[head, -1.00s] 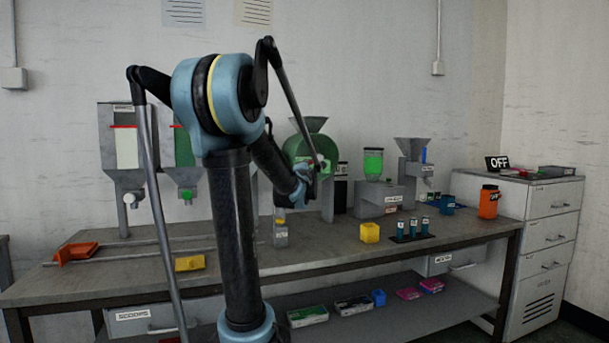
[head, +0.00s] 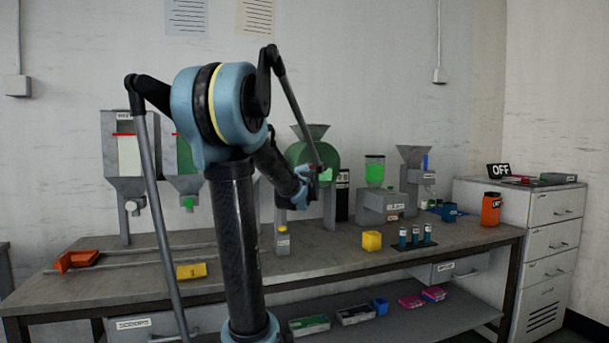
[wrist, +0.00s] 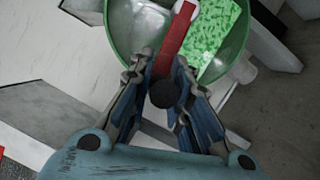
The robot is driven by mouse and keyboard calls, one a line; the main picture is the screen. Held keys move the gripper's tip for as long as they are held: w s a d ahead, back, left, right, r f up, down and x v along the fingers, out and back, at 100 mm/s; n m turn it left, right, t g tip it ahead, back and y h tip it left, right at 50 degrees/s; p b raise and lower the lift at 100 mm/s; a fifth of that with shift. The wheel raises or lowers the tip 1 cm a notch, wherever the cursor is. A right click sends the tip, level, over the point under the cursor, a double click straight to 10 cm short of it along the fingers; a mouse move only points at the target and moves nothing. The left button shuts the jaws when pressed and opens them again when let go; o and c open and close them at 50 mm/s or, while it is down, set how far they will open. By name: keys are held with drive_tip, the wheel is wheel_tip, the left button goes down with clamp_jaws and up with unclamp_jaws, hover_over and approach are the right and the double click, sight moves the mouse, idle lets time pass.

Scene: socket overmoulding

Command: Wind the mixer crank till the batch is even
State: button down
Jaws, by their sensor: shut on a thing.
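The mixer is a green drum (head: 328,156) with a grey funnel on top, standing towards the back of the bench. In the wrist view the drum (wrist: 122,38) has a window showing a speckled batch (wrist: 218,40) of lighter and darker green, so it looks uneven there. A red crank arm (wrist: 176,38) runs from a pale hub down to a dark round knob (wrist: 164,94). My gripper (wrist: 162,88) is shut on this crank knob, a finger on either side. In the head view my gripper (head: 312,182) is at the drum's front, and my arm hides part of the bench.
Two hoppers (head: 124,160) stand at the back left. A dispenser (head: 374,190) and a funnel machine (head: 412,170) stand right of the mixer. A yellow cup (head: 372,241) and a rack of vials (head: 415,240) sit near the front edge. An orange jar (head: 490,208) stands on the right.

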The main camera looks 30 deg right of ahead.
drive_tip(key=c, duration=1.5)
unclamp_jaws()
drive_tip(key=shift+s+a, duration=0.1)
drive_tip(key=shift+v, duration=5.85)
drive_tip(key=shift+a+f, duration=0.1)
